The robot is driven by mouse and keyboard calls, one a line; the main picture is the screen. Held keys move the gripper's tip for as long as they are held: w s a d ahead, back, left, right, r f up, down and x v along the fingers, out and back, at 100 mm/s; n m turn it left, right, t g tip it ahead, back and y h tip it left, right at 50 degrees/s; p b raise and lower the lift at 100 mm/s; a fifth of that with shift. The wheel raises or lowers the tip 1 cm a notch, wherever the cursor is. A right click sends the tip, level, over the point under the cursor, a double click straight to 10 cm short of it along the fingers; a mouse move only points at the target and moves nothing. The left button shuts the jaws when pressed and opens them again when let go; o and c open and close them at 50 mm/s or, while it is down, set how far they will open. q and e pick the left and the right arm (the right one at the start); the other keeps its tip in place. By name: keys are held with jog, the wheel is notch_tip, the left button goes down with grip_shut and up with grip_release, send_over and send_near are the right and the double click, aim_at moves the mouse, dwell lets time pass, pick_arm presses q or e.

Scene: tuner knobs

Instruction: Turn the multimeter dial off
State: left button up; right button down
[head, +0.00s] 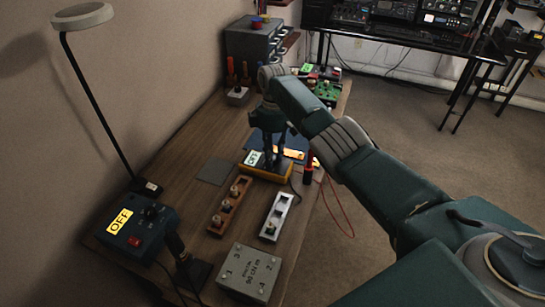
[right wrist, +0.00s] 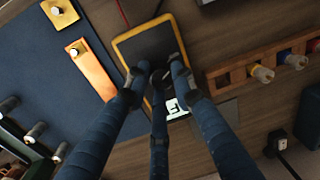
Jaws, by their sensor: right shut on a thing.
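The multimeter, a yellow-rimmed box with a dark face, lies on the workbench in the head view (head: 265,175) and fills the upper middle of the right wrist view (right wrist: 148,42). Its pale lit display (head: 252,158) is partly covered in the right wrist view, and I cannot read it surely. My right gripper (head: 273,158) points down over the multimeter. In the right wrist view its fingers (right wrist: 160,76) close together on the multimeter's face, around the dial, which they hide. My left gripper is not in view.
A blue box with a yellow OFF sign (head: 120,221) stands front left beside a lamp (head: 83,16). A wooden knob strip (head: 230,207), a white switch strip (head: 276,216) and a grey box (head: 249,273) lie in front. A blue mat (right wrist: 45,75) lies beside the multimeter.

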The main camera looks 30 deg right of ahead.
jog(key=shift+w+r+n, duration=0.2)
jog(key=shift+n, duration=0.2)
jog(key=c, duration=1.6)
grip_release()
jog(key=shift+o, duration=0.7)
jog(key=shift+s+f, duration=0.1)
notch_tip(320, 180, up, 12)
jog(key=shift+w+d, duration=0.25)
jog(key=shift+w, duration=0.1)
jog(key=shift+f, duration=0.1)
